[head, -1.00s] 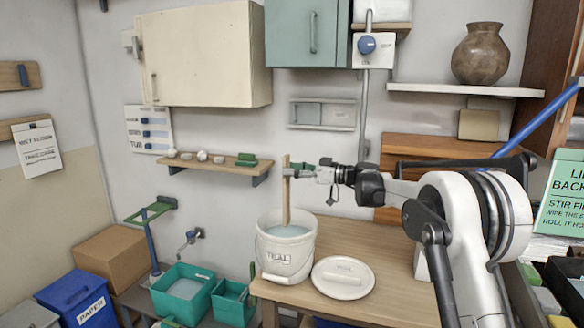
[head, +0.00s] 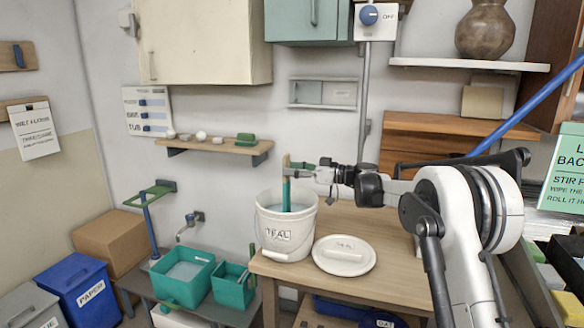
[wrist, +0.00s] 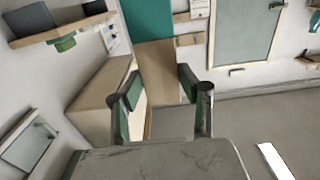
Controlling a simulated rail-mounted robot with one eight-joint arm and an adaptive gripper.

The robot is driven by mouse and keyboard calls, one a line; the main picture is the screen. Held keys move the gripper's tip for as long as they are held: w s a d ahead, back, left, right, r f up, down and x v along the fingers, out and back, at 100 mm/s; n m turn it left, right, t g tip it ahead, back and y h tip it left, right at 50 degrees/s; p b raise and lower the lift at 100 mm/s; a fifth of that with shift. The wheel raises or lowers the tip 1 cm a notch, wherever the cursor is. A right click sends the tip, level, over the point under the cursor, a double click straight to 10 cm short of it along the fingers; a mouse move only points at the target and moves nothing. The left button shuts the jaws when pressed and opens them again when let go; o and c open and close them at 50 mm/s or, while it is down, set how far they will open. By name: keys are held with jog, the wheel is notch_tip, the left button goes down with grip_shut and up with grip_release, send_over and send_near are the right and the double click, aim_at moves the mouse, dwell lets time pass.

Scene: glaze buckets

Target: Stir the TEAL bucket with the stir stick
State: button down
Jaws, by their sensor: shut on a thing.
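The TEAL bucket (head: 287,246) is white, labelled TEAL, and stands upright at the table's left end with bluish liquid inside. The stir stick (head: 286,192) stands nearly upright in it. Its lower visible part looks teal and its top pale wood; its lower end is hidden in the bucket. My gripper (head: 291,171) is shut on the stick's upper part, a little above the rim. In the wrist view my gripper's green-padded fingers (wrist: 160,95) show, but I cannot clearly make out the stick between them.
A round white lid (head: 344,255) lies on the wooden table (head: 390,262) right of the bucket. A wall shelf (head: 215,146) with small items is behind, left. Teal tubs (head: 182,284) and a blue PAPER bin (head: 84,296) stand lower left. The table's right part is partly clear.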

aim_at(288, 183)
jog(key=shift+f+b, duration=1.45)
jog(key=shift+f, duration=1.25)
